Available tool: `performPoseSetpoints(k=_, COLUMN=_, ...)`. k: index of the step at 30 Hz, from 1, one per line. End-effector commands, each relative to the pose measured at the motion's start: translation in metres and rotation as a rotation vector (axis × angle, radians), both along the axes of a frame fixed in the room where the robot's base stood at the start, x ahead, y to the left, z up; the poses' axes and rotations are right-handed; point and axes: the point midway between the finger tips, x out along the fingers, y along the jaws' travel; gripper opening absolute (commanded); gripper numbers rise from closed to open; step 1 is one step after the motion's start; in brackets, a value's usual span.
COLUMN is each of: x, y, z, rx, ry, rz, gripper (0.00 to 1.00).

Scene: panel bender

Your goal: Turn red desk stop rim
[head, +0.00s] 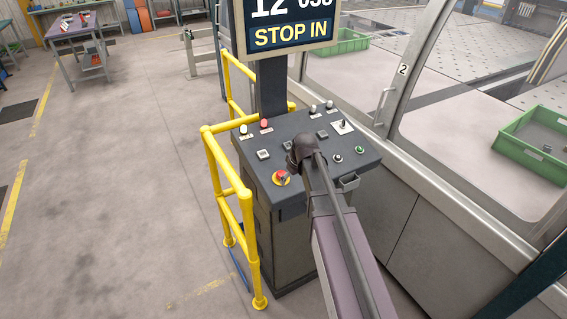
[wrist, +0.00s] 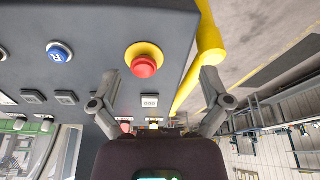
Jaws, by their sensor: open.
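The red desk stop (head: 281,178) is a red mushroom button on a yellow round base, near the front left of the dark control desk (head: 293,191). In the wrist view the red stop (wrist: 144,66) shows ahead of my gripper, left of the middle between the fingers. My gripper (wrist: 159,76) is open, with its two fingers spread wide and nothing between them. The fingers look apart from the stop and the desk. In the head view my arm reaches over the desk right of the stop, and the fingers are hidden.
A yellow guard rail (head: 236,185) runs along the desk's left side. A display (head: 290,27) reading "STOP IN" stands behind. Glazed machine doors (head: 400,75) close off the right.

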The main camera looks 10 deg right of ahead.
Motion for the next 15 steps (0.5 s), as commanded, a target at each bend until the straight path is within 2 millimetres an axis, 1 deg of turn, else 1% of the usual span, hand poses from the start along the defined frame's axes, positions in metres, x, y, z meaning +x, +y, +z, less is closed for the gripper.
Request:
performPoseSetpoints(k=1, x=0.012, y=-0.002, z=0.021, rx=0.001, ry=-0.014, rz=0.015, gripper=0.98)
performPoseSetpoints(k=6, x=0.035, y=-0.006, z=0.046, rx=-0.003, ry=-0.060, rz=0.066, gripper=0.98)
performPoseSetpoints(k=10, x=0.045, y=-0.008, z=0.057, rx=-0.006, ry=-0.081, rz=0.091, gripper=0.98)
performPoseSetpoints(k=15, x=0.049, y=-0.009, z=0.061, rx=-0.007, ry=-0.093, rz=0.103, gripper=0.98)
